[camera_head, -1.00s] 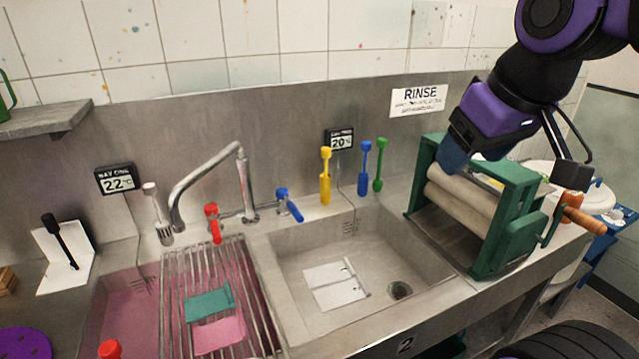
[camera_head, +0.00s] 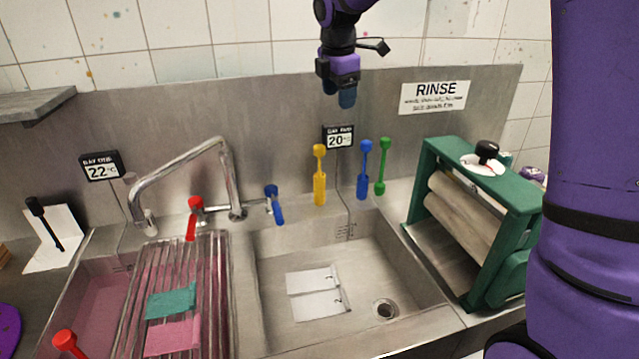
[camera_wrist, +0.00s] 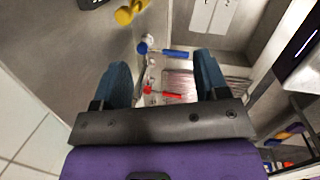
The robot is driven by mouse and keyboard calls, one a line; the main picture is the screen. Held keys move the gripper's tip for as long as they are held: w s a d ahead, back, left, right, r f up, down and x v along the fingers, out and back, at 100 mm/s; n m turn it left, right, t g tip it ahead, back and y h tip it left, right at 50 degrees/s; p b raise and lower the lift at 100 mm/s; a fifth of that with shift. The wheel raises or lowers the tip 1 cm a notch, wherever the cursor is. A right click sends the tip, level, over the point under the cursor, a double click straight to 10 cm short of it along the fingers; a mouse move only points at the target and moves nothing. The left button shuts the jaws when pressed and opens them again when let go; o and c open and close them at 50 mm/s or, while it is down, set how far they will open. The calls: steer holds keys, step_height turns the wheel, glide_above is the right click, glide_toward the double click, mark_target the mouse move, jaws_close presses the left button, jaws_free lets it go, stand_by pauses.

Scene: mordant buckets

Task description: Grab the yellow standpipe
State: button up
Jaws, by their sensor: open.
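The yellow standpipe (camera_head: 319,178) stands upright on the ledge behind the right-hand basin, against the metal backsplash. In the wrist view part of a yellow piece, likely the standpipe (camera_wrist: 125,15), shows at the top left edge, partly cut off. My gripper (camera_head: 340,97) is above the standpipe and a little to its right in the head view, apart from it and near the top of the backsplash. In the wrist view my two blue-grey fingers (camera_wrist: 164,82) are spread wide with nothing held between them.
Blue (camera_head: 363,170) and green (camera_head: 381,167) standpipes stand just right of the yellow one. A small sign reading 20 (camera_head: 338,137) is close behind. The tap (camera_head: 190,170) with red and blue levers is left. A green wringer (camera_head: 475,215) stands right.

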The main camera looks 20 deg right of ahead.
steer(key=w+a+f+n, duration=0.3)
steer(key=w+f+n, duration=0.2)
steer(key=w+f, duration=0.35)
glide_above(319, 146)
steer(key=s, duration=0.2)
steer(key=shift+n+g, duration=0.4)
steer(key=f, duration=0.3)
steer(key=a+f, duration=0.1)
steer(key=f, duration=0.1)
steer(key=shift+w, duration=0.25)
steer(key=shift+w+d+f, duration=0.15)
steer(key=shift+w+f, duration=0.05)
steer(key=shift+f, duration=0.8)
steer(key=shift+w+d+f, duration=0.2)
steer(key=shift+w+f, duration=0.05)
steer(key=shift+f, duration=0.75)
steer(key=shift+w+d+f, duration=0.15)
steer(key=shift+w+f, duration=0.05)
steer(key=shift+f, duration=0.8)
steer(key=shift+c, duration=0.4)
steer(key=c, duration=1.2)
steer(key=shift+o, duration=0.2)
steer(key=shift+r, duration=0.15)
